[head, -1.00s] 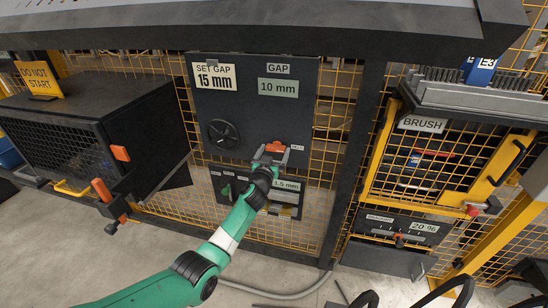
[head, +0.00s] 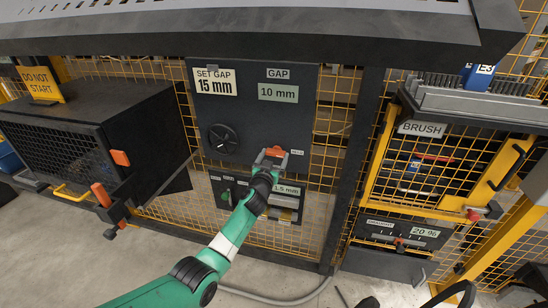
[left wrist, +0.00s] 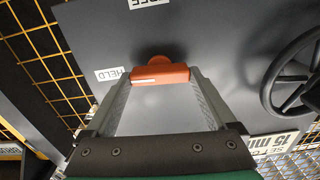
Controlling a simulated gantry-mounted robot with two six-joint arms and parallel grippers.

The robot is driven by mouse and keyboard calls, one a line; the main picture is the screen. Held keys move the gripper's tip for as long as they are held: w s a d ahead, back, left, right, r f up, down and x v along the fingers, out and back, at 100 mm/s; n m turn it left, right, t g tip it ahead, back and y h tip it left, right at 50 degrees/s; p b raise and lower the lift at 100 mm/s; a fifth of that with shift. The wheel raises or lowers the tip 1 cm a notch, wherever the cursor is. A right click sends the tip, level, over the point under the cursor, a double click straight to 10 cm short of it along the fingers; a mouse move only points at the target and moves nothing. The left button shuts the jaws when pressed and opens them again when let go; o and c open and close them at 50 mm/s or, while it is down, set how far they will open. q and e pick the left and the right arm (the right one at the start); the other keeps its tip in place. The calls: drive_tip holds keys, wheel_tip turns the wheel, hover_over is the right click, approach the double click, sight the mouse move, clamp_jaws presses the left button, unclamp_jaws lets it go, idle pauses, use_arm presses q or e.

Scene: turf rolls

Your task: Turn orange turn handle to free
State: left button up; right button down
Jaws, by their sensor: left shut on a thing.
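The orange turn handle (head: 274,151) sits on the dark panel below the green "10 mm" display; it also shows in the left wrist view (left wrist: 160,75) as a bar on a round orange hub. My left gripper (head: 270,158) is shut on it, with one finger at each end of the bar in the left wrist view (left wrist: 160,84). A "HELD" label (left wrist: 109,74) is beside the handle in that view. A partly cut-off label, seemingly "FREE" (left wrist: 147,3), is at its top edge. My right gripper is not in view.
A black handwheel (head: 223,138) is left of the handle on the same panel (head: 240,125). A lower box with a "1.5 mm" display (head: 287,190) is partly behind my arm. Yellow mesh (head: 330,140) flanks the panel. A dark mesh-fronted box (head: 130,110) stands at left.

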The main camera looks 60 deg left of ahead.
use_arm(q)
drive_tip(key=m, duration=0.3)
drive_tip(key=shift+m, duration=0.4)
drive_tip(key=m, duration=0.4)
drive_tip(key=shift+m, duration=0.3)
drive_tip(key=m, duration=0.4)
drive_tip(key=shift+m+p, duration=0.3)
drive_tip(key=shift+m, duration=2.1)
drive_tip(key=o, duration=1.1)
drive_tip(key=shift+f, duration=0.1)
drive_tip(key=shift+c, duration=0.2)
drive_tip(key=shift+d+p, duration=0.1)
drive_tip(key=shift+p, duration=0.3)
